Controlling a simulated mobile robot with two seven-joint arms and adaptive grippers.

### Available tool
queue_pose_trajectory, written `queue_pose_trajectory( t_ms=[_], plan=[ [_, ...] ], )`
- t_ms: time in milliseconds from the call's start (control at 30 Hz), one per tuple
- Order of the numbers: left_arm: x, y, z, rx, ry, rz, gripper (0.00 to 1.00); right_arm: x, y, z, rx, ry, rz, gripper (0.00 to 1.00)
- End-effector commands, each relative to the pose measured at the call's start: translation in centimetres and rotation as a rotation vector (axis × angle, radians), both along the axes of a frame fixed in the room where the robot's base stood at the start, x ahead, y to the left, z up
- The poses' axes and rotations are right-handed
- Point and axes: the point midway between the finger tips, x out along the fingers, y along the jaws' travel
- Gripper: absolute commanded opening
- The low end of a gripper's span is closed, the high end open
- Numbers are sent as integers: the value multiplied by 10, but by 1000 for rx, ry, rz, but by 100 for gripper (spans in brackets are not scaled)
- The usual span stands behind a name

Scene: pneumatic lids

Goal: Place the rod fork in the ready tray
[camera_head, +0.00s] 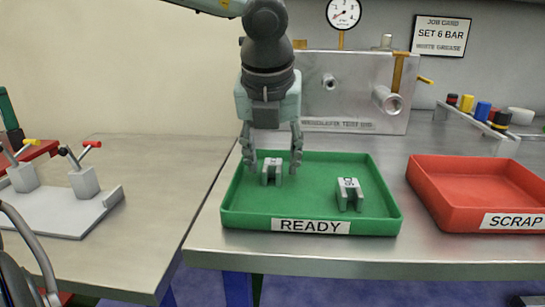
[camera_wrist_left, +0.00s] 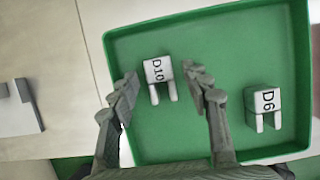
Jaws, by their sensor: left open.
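Two small light-grey fork-shaped blocks are in the green ready tray (camera_head: 370,224), which has a READY label on its front. The fork marked D10 (camera_wrist_left: 157,71) is at the tray's left and also shows in the head view (camera_head: 271,179). The fork marked D6 (camera_wrist_left: 264,101) is to the right, also in the head view (camera_head: 349,194). Both appear to rest upright on the tray floor. My left gripper (camera_head: 273,163) points down, open, with one finger on each side of the D10 fork and visible gaps beside it. My right gripper is not in view.
A red scrap tray (camera_head: 440,215) stands to the right. A metal test block (camera_head: 345,90) with a gauge (camera_head: 343,13) is behind the ready tray. A rack of coloured parts (camera_head: 480,118) is at the back right. A lever fixture (camera_head: 70,205) is on the left table.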

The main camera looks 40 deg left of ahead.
Motion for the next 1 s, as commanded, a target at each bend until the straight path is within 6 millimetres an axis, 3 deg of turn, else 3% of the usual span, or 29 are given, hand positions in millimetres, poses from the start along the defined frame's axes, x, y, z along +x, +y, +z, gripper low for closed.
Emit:
queue_pose_trajectory(
  t_ms=[67,400,600,1000],
  plan=[
    [-1,-1,7,0,-2,1,48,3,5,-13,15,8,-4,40],
    [-25,-15,75,2,-7,1,48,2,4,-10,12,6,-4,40],
    [-35,-21,103,1,-3,2,48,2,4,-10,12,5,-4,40],
    [-39,-24,113,0,0,0,48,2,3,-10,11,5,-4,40]
  ],
)
